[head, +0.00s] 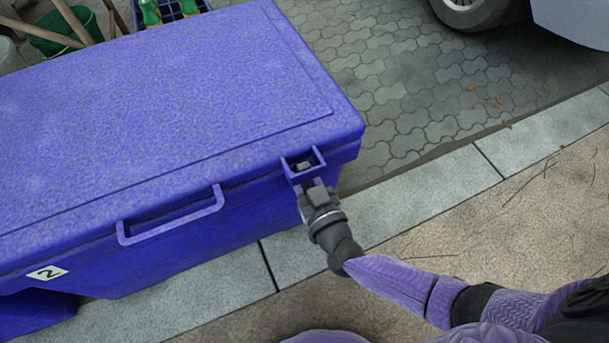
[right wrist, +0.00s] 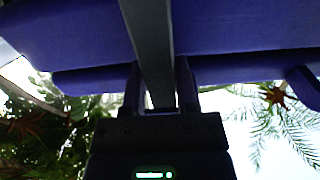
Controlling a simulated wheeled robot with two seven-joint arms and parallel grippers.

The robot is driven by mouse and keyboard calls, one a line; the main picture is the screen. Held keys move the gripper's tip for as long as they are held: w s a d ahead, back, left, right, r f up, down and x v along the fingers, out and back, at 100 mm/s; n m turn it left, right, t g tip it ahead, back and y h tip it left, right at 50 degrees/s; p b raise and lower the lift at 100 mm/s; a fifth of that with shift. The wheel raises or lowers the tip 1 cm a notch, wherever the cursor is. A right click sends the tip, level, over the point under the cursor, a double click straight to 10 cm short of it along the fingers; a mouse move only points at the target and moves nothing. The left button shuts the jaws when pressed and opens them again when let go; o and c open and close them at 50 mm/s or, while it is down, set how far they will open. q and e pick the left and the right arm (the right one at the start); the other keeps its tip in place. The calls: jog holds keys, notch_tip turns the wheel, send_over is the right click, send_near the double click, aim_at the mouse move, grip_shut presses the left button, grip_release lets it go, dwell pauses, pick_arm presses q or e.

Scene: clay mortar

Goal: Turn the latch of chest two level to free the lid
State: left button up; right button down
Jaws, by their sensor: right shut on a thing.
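Chest two (head: 150,110) is a large blue chest with a closed lid and a white label reading 2 (head: 47,273) at its lower left. Its latch (head: 303,166) is a small grey piece showing inside a blue bracket at the front right, mostly hidden by my gripper. My right gripper (head: 308,181) is at this bracket, shut on the latch. In the right wrist view the latch (right wrist: 152,45) is a grey bar running up from between the two fingers of the gripper (right wrist: 160,88). Its exact angle is hard to tell. My left gripper is out of view.
A blue handle (head: 172,220) sticks out from the chest's front, left of the latch. A green bucket (head: 62,32), wooden poles and a blue crate (head: 178,18) stand behind the chest. A vehicle wheel (head: 470,8) is at the top right.

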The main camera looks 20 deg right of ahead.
jog(key=shift+m, duration=0.3)
jog(key=shift+d+m, duration=0.15)
jog(key=shift+m, duration=0.45)
jog(key=shift+d+m, duration=0.15)
jog(key=shift+m, duration=0.75)
jog(key=shift+d+f+m, duration=0.2)
jog(key=shift+f+m, duration=0.1)
jog(key=shift+m, duration=2.05)
jog(key=shift+d+f+m, duration=0.25)
jog(key=shift+f+m, duration=0.1)
jog(key=shift+m, duration=2.05)
jog(key=shift+d+f+m, duration=0.2)
jog(key=shift+f+m, duration=0.1)
jog(key=shift+m, duration=2.05)
jog(key=shift+c, duration=1.8)
grip_release()
